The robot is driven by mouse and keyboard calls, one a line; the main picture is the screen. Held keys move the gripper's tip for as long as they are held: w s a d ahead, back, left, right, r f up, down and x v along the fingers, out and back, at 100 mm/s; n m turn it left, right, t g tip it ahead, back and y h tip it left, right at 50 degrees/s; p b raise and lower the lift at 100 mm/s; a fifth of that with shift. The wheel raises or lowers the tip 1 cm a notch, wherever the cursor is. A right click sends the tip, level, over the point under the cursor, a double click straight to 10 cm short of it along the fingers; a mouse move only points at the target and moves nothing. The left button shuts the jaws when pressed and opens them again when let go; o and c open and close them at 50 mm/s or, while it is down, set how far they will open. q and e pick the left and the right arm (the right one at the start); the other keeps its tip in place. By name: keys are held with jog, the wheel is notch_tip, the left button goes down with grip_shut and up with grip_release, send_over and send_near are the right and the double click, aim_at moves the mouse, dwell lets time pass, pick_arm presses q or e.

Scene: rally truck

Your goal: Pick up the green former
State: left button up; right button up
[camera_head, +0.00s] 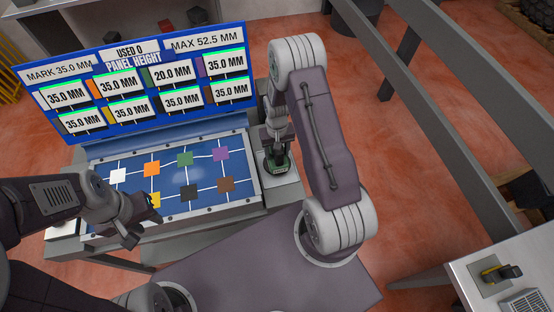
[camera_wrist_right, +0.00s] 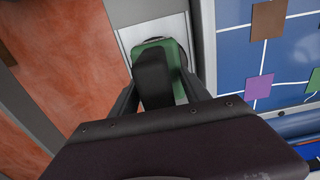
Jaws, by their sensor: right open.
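The green former (camera_head: 285,169) stands on a light pad at the right end of the blue panel in the head view. It has a green base and a dark upright block on top. In the right wrist view the green former (camera_wrist_right: 181,60) lies between the fingers, partly hidden by its dark block. My right gripper (camera_head: 276,148) is open and points down around the upper part of the former. Whether the fingers touch it I cannot tell. My left gripper (camera_head: 143,219) appears open and empty at the panel's front edge, near a yellow square.
The blue panel (camera_head: 206,171) carries several coloured squares joined by white lines. A display (camera_head: 135,85) with height readings stands behind it. A grey table (camera_head: 490,270) with a yellow-and-black item is at the lower right. Metal rails cross the upper right.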

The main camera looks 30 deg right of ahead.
grip_shut()
dwell(1.3)
